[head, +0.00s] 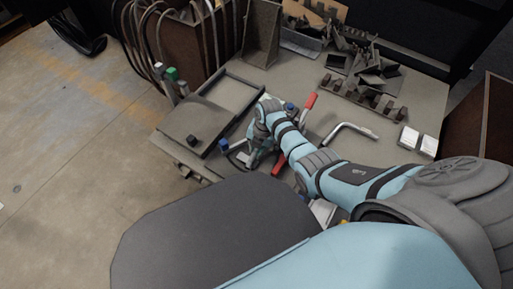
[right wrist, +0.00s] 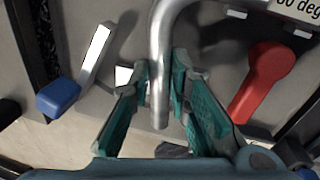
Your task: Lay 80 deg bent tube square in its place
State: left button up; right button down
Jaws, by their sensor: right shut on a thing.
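A shiny metal bent tube (right wrist: 161,70) lies between the teal fingers of my right gripper (right wrist: 161,105) in the right wrist view. The fingers are shut on its straight end, and its bend curves away at the top of the picture. In the head view my right gripper (head: 256,155) is low over the bench's near-left part, and my arm partly hides what it holds. Another bent metal tube (head: 349,131) lies on the bench right of my arm. A label ending in "0 deg" (right wrist: 296,8) is cut off at the wrist view's edge. My left gripper is out of view.
A red handle (right wrist: 265,80) and a blue-tipped part (right wrist: 58,97) flank the gripper. In the head view another red handle (head: 309,102) stands beside the arm. A dark plate box (head: 197,128) is at left, white blocks (head: 418,141) at right, and slotted metal parts (head: 362,98) behind.

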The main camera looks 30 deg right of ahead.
jog(key=shift+f+b, duration=0.35)
jog(key=shift+f, duration=0.2)
dwell(0.4)
jog(key=c, duration=1.4)
grip_release()
jog(key=shift+c, duration=0.2)
notch_tip(320, 180, up, 12)
jog(key=s+d, duration=0.1)
jog(key=shift+s+d, duration=0.15)
jog(key=shift+s, duration=0.1)
